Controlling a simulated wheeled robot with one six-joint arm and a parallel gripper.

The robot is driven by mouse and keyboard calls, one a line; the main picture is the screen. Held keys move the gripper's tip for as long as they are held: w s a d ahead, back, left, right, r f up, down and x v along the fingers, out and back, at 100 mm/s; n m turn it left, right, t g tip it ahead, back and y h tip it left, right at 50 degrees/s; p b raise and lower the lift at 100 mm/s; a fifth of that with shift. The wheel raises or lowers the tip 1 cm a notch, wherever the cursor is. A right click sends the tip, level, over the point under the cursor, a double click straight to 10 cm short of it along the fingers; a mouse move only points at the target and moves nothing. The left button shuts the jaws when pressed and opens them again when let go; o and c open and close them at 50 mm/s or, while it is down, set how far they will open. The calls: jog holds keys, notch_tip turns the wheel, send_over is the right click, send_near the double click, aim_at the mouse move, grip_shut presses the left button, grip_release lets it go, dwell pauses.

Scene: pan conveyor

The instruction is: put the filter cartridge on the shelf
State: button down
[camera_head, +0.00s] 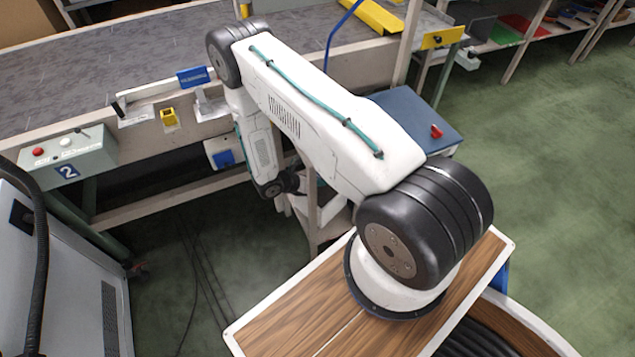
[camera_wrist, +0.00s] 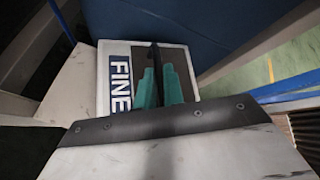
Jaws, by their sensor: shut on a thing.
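In the wrist view, a white box (camera_wrist: 103,85) with a dark blue label reading "FINE" and a brown panel is between and beyond my fingers; I take it as the filter cartridge. My gripper (camera_wrist: 160,72) has its teal fingers close together over the box's face and is shut on it. The fingers hide part of the panel. In the head view my arm folds down beside the conveyor, and the fingertips and box cannot be made out clearly behind it. A shelf unit (camera_head: 505,45) with red and green mats stands at the back right.
The grey conveyor (camera_head: 70,75) runs across the upper left, with a control box (camera_head: 72,155) marked 2. A blue-topped stand (camera_head: 418,118) bearing a red knob is right of my forearm. A grey cabinet (camera_head: 60,285) stands at lower left. Green floor at right is clear.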

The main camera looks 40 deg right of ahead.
jog(key=c, duration=1.5)
grip_release()
jog(key=shift+f, duration=0.1)
jog(key=shift+r, duration=0.2)
jog(key=v, duration=1.2)
